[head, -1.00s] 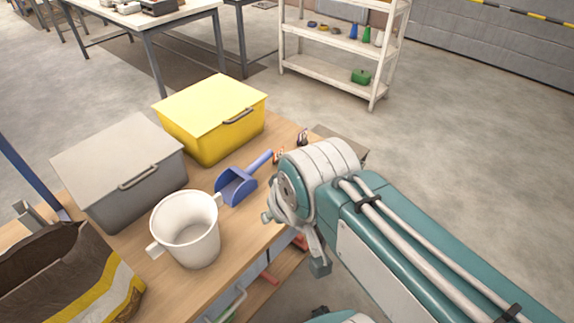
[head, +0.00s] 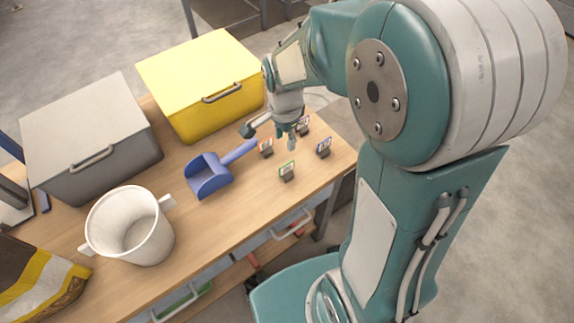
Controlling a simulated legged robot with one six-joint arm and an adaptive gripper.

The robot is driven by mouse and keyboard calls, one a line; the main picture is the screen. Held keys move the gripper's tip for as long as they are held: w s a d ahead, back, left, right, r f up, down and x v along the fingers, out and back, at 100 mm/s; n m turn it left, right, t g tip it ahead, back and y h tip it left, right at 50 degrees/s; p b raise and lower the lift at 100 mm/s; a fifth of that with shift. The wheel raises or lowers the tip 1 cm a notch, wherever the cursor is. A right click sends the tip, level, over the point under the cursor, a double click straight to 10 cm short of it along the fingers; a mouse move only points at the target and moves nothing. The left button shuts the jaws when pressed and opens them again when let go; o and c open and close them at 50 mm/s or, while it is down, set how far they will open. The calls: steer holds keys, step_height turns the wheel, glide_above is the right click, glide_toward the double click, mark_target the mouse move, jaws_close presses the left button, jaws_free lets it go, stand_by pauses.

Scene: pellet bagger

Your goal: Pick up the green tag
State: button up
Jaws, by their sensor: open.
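The green tag (head: 287,168) stands upright in a small dark holder on the wooden bench top, nearest the front edge of a small group of tags. My gripper (head: 271,137) is open and empty, its fingers spread and pointing down. It hangs above the bench, beyond the green tag in the picture and apart from it. A red-orange tag (head: 265,147) is below and close to the fingers. A blue tag (head: 324,146) stands to the right of the green one, and a reddish-purple tag (head: 303,122) stands behind, close to the right finger.
A blue scoop (head: 210,176) lies left of the tags, its handle reaching toward them. A yellow lidded bin (head: 200,75), a grey lidded bin (head: 90,135), a white bucket (head: 130,225) and a bag (head: 35,285) fill the left side. Bare bench lies before the green tag.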

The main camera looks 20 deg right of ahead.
glide_above(287, 165)
steer(key=a, duration=0.1)
steer(key=f, duration=0.5)
steer(key=shift+w+f, duration=0.25)
steer(key=shift+w, duration=0.15)
steer(key=shift+d+f, duration=0.4)
steer(key=shift+f, duration=0.2)
steer(key=f, duration=0.3)
steer(key=shift+s+d+f, duration=0.2)
steer(key=shift+s+f, duration=0.05)
steer(key=shift+f, duration=0.1)
steer(key=shift+a+f, duration=0.25)
steer(key=shift+f, duration=0.3)
steer(key=shift+d, duration=0.15)
jaws_close()
